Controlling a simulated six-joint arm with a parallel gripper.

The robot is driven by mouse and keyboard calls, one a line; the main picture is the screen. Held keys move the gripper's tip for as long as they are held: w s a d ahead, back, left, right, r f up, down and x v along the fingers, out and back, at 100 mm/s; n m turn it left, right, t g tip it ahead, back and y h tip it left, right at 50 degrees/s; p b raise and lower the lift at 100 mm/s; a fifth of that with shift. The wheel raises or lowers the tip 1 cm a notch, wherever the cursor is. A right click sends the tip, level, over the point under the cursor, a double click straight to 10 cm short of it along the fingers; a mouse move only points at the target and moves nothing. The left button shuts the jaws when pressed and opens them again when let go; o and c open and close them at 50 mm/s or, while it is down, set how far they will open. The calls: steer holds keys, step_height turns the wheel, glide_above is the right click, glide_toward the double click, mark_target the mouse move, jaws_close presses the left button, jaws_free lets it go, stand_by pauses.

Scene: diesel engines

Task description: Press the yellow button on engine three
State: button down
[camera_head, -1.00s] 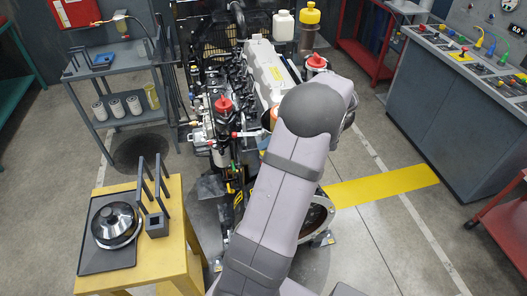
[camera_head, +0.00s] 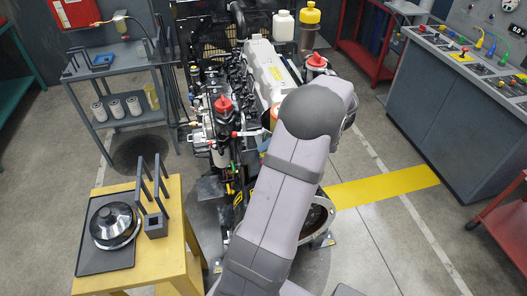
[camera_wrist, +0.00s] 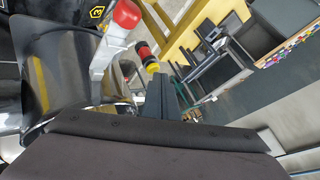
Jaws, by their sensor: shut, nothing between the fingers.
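In the wrist view, my gripper (camera_wrist: 158,82) is shut and empty, its dark fingers pointing away from the camera. A small yellow button-like part (camera_wrist: 152,66) shows just beyond the fingertips, beside red and black round parts. I cannot tell whether the fingertips touch it. A round yellow mark with a dark symbol (camera_wrist: 97,12) is at the top left; its number is hard to read. In the head view, the diesel engine (camera_head: 271,72) stands in the middle, partly covered by my arm. My gripper and the yellow button are hidden there.
A red-capped part on a pale post (camera_wrist: 125,14) stands close to the left of my fingers in the wrist view. In the head view, a yellow table (camera_head: 183,228) is left of the engine, a grey shelf cart (camera_head: 115,70) behind it, and a control console (camera_head: 440,115) at right.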

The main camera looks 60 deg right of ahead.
steer(key=shift+f, duration=0.25)
steer(key=shift+r, duration=0.2)
stand_by(0.3)
steer(key=shift+r+p, duration=0.5)
steer(key=shift+r, duration=0.55)
steer(key=shift+r, duration=0.1)
steer(key=shift+r+p, duration=1.35)
steer(key=shift+r, duration=1.05)
